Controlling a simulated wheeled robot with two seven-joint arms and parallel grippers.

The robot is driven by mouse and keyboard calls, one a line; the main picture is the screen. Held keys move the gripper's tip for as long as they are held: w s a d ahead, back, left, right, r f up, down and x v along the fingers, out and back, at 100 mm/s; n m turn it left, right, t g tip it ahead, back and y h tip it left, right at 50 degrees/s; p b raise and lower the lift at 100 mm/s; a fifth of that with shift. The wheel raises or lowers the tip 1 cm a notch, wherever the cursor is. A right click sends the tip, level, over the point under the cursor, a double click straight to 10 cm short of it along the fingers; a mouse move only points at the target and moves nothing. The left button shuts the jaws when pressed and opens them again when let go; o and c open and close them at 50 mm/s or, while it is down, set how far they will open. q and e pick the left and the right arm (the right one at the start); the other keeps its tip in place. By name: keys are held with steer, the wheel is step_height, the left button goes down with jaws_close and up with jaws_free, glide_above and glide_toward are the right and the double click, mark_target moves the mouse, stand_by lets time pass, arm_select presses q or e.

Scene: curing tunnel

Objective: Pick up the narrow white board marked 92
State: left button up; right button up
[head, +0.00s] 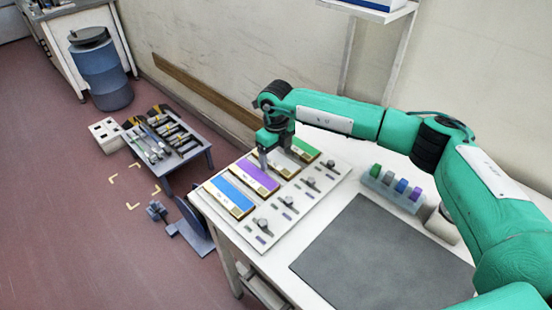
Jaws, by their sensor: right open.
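A light panel (333,173) on the white table holds a row of narrow boards in slots. The narrow white board (285,167) lies between the purple board (255,178) and the green board (305,150). The number on it is too small to read. My right gripper (268,160) is open and points down at the upper end of the white board, beside the purple one. Its fingers hide part of the white board, and I cannot tell whether they touch it. My left gripper is not in view.
A blue board (229,197) lies left of the purple one. Small knobs sit along the panel's front. A dark mat (375,260) covers the table's middle. A rack of coloured blocks (391,190) stands at right. A low tool table (165,140) stands on the floor at left.

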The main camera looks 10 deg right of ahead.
steer(key=shift+f, duration=0.25)
steer(key=c, duration=1.1)
steer(key=shift+r, duration=0.15)
